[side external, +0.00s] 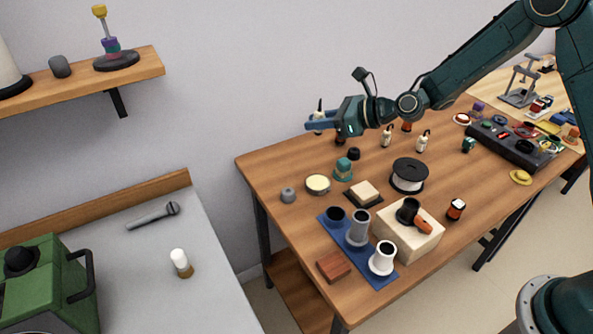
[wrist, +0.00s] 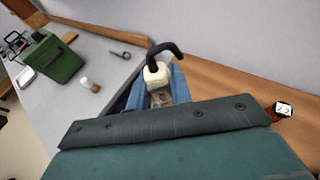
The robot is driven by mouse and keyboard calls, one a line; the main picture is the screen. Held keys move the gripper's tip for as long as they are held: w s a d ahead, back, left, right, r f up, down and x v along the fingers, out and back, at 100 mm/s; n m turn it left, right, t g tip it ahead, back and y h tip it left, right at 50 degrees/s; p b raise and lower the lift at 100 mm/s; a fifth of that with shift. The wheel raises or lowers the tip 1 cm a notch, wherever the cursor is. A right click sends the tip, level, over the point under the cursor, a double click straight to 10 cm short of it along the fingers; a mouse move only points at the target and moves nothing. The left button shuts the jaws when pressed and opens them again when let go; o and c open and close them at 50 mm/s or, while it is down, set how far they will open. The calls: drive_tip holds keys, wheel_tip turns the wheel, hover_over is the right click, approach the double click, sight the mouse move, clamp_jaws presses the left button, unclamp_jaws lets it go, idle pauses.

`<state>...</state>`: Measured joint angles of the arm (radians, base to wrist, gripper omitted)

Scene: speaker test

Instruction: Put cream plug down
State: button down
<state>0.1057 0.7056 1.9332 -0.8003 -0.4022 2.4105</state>
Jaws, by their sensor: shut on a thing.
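My gripper (side external: 316,126) has blue fingers and is shut on a cream plug (side external: 319,116). It holds the plug in the air above the back left edge of the wooden table. The plug's black end points up in the side view. In the wrist view the cream plug (wrist: 157,75) sits between the blue fingers, with a bent black piece rising from it. The plug's lower part is hidden by the fingers. Two similar cream pieces with dark tops, one nearer (side external: 423,143) and one farther (side external: 386,138), stand on the table to the right of my gripper.
The wooden table (side external: 262,166) holds a black-and-white spool (side external: 408,176), a round cream-topped tin (side external: 318,184), a blue mat (side external: 345,247) with cups, and a beige block (side external: 425,245). The table's back left corner is fairly clear. A grey bench with a green machine (side external: 45,285) stands left.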

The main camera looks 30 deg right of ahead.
drive_tip(key=s+a+f+n+g+y, duration=0.1)
drive_tip(key=s+a+n+g+y, duration=0.15)
drive_tip(key=a, duration=0.85)
drive_tip(key=s+a+n+g+y, duration=0.1)
drive_tip(key=s+a+n+g, duration=0.15)
drive_tip(key=a, duration=0.95)
drive_tip(key=s+a+f+n+g+y, duration=0.1)
drive_tip(key=s+a+n+g, duration=0.45)
drive_tip(key=s+a, duration=1.15)
drive_tip(key=w+f, duration=0.1)
drive_tip(key=f, duration=0.4)
drive_tip(key=a+f, duration=0.1)
drive_tip(key=f, duration=0.5)
drive_tip(key=w+f, duration=0.1)
drive_tip(key=f, duration=0.4)
drive_tip(key=shift+w+a+f, duration=0.2)
drive_tip(key=shift+w, duration=0.1)
drive_tip(key=shift+f, duration=1.9)
drive_tip(key=shift+f, duration=0.15)
drive_tip(key=c, duration=1.3)
unclamp_jaws()
drive_tip(key=shift+o, duration=0.2)
